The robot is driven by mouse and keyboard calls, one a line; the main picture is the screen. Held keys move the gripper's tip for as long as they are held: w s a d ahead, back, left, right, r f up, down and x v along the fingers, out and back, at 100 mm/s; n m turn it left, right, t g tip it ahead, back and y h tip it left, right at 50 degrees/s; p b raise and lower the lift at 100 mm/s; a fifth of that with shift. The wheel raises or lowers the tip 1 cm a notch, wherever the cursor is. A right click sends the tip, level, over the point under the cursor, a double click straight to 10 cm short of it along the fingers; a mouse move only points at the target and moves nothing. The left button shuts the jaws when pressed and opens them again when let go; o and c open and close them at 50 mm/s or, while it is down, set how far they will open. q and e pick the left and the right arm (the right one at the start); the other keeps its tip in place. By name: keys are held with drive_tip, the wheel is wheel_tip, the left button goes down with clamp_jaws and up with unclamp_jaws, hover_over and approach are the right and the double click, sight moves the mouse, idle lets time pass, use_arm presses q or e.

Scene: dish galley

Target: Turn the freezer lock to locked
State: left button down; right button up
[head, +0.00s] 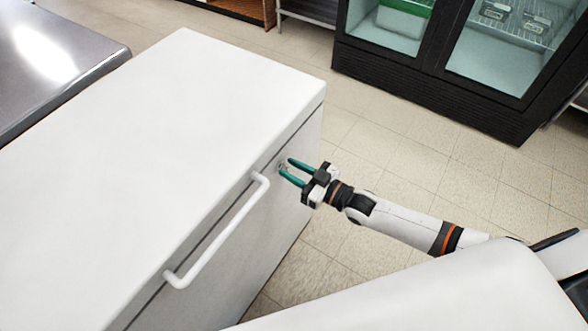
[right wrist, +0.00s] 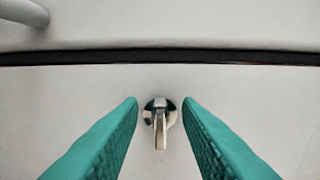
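The white chest freezer (head: 170,110) fills the left and middle of the head view, with its lid closed. Its lock (right wrist: 160,118) shows in the right wrist view as a small metal key or tab on a round plate, pointing straight down in that picture. In the head view the lock (head: 281,168) is small on the front face, past the handle's upper end. My right gripper (head: 287,171) is open at the lock. In the right wrist view its teal fingers (right wrist: 160,103) stand on either side of the lock, with gaps between. My left gripper is not in view.
A white bar handle (head: 215,235) sticks out from the freezer lid's front edge, near the right gripper. A metal counter (head: 60,60) stands at the left. A black glass-door cooler (head: 430,90) stands at the back right. Tiled floor (head: 400,170) between is clear.

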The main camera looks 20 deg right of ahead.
clamp_jaws()
drive_tip(key=shift+n, duration=0.4)
drive_tip(key=n, duration=0.3)
drive_tip(key=shift+s+a, duration=0.15)
drive_tip(key=n, duration=0.4)
drive_tip(key=n+b, duration=0.1)
drive_tip(key=n, duration=0.4)
drive_tip(key=f+n+b, duration=0.1)
drive_tip(key=n, duration=0.4)
drive_tip(key=shift+s+a+f, duration=0.1)
drive_tip(key=shift+s+a, duration=0.15)
drive_tip(key=shift+a, duration=0.05)
